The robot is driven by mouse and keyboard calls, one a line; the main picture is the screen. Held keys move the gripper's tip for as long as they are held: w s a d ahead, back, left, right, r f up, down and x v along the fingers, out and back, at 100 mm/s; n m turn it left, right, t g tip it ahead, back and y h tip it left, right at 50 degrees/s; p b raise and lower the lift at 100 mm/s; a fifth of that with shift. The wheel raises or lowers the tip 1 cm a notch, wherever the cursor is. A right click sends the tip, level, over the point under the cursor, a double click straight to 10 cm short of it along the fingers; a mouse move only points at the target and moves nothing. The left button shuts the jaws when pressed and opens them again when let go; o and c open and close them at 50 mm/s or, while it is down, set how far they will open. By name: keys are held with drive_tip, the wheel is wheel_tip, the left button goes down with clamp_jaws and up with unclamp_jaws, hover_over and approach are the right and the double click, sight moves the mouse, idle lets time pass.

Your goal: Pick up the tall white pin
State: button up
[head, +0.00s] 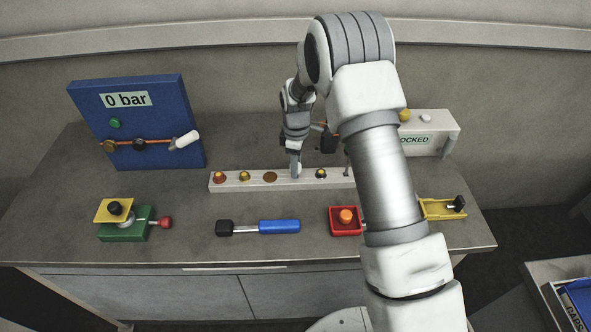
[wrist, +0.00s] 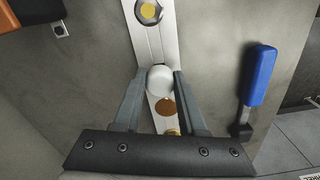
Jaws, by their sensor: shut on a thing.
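The tall white pin (wrist: 159,80) shows its round white top in the wrist view, between the two fingers of my gripper (wrist: 160,84). The gripper is shut on it, with a finger on each side. In the head view my gripper (head: 296,168) points down at the middle of a long white rail (head: 290,184), and its fingers hide most of the pin. I cannot tell whether the pin's foot is still seated in the rail. A brown round spot (head: 270,177) lies on the rail just left of the gripper.
Yellow-topped pieces (head: 244,175) stand along the rail on both sides. A blue-handled tool (head: 279,226) lies in front. A red tray (head: 341,229), a green and yellow fixture (head: 124,232) and a blue gauge panel (head: 160,110) stand around. My arm covers part of the right side.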

clamp_jaws()
drive_tip(key=shift+r, duration=0.1)
